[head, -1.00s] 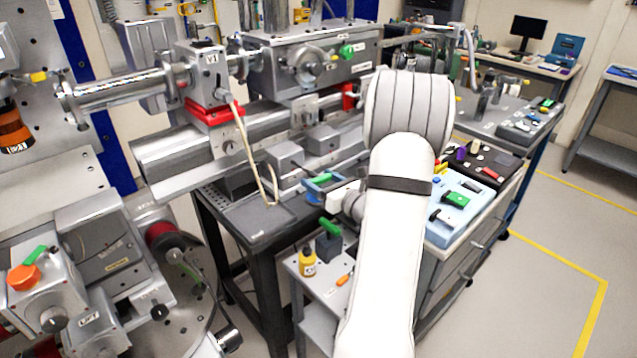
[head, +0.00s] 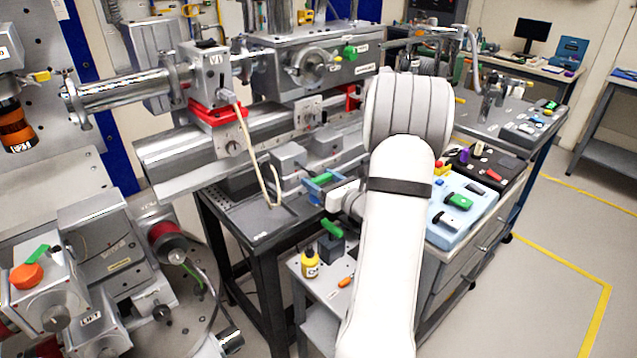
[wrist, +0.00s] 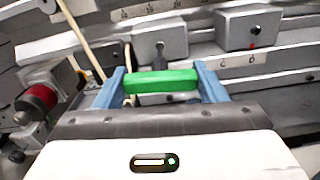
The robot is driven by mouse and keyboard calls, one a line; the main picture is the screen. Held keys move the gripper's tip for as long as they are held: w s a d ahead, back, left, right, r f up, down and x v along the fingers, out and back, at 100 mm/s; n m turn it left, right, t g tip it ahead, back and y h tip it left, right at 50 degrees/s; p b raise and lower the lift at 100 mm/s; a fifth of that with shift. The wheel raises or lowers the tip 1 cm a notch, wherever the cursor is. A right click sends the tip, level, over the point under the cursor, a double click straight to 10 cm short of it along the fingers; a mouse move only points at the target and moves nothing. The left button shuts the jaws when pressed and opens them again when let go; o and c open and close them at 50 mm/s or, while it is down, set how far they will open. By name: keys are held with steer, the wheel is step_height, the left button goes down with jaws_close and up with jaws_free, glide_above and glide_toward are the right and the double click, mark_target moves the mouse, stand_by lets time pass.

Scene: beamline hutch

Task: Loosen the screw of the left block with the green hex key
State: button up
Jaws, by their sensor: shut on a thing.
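My gripper (head: 318,186) has blue fingers, shut on the green handle of the hex key (wrist: 160,81), which lies crosswise between them. In the head view the green handle (head: 321,178) shows just right of the left block (head: 288,157), a grey block by the rail. In the wrist view the left block (wrist: 160,36) is directly beyond the handle. A dark, narrow shape stands between the handle and this block; I cannot tell whether the key's tip sits in the screw. The right block (wrist: 249,26) has a red mark below it.
A thin cream cable (head: 267,180) hangs left of the blocks. A small stand below holds a dark holder (head: 330,246) with another green handle (head: 332,228), and a yellow bottle (head: 310,264). A light-blue tray (head: 460,216) lies right of my arm.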

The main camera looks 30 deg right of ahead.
steer(key=shift+f+n+b, duration=0.25)
steer(key=shift+n+b, duration=1.15)
steer(key=shift+b, duration=0.8)
steer(key=shift+r+n+b, duration=0.2)
steer(key=shift+n+b, duration=0.3)
